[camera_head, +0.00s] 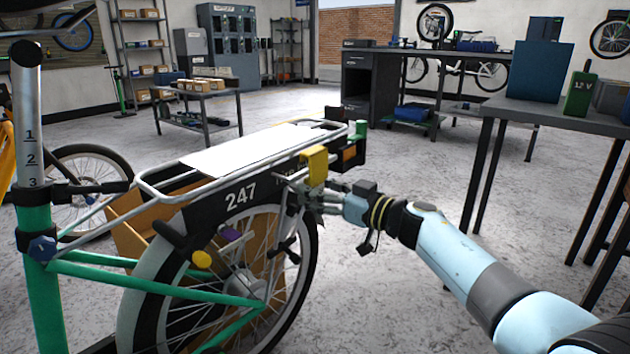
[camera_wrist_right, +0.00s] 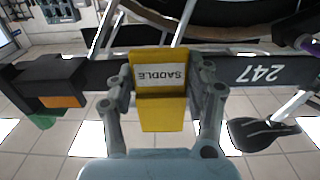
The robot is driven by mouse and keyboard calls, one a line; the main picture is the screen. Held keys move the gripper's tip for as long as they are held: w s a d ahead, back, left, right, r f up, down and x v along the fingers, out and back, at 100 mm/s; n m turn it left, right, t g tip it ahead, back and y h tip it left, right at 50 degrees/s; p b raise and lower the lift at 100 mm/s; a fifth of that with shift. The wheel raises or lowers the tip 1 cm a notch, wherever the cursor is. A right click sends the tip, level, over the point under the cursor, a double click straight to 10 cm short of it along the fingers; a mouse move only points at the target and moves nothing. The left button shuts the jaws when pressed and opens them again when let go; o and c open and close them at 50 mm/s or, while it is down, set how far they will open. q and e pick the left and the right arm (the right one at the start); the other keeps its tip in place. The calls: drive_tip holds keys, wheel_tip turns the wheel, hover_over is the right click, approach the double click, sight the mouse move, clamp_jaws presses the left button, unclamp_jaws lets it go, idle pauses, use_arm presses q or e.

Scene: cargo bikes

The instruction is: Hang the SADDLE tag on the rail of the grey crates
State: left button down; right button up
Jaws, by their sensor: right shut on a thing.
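The yellow SADDLE tag (camera_head: 314,165) is between the fingers of my right gripper (camera_head: 322,194), at the rear of the bike's carrier. In the right wrist view the tag (camera_wrist_right: 160,105) shows its white SADDLE label upside down. Both fingers of the right gripper (camera_wrist_right: 163,88) close on its sides. The tag is in front of the black panel marked 247 (camera_head: 240,196), its top close to the carrier's rail; I cannot tell if they touch. I cannot make out the grey crates or their rail for certain. My left gripper is not in view.
The green bike's white carrier (camera_head: 250,149) and rear wheel are close to my right gripper. A workbench (camera_head: 560,118) with a blue box (camera_head: 540,71) and a green 12 V battery (camera_head: 580,94) stands at right. Open floor lies between bike and bench.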

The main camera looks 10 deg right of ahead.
idle(0.3)
drive_tip(key=p+v, duration=0.4)
drive_tip(key=v, duration=0.4)
idle(0.6)
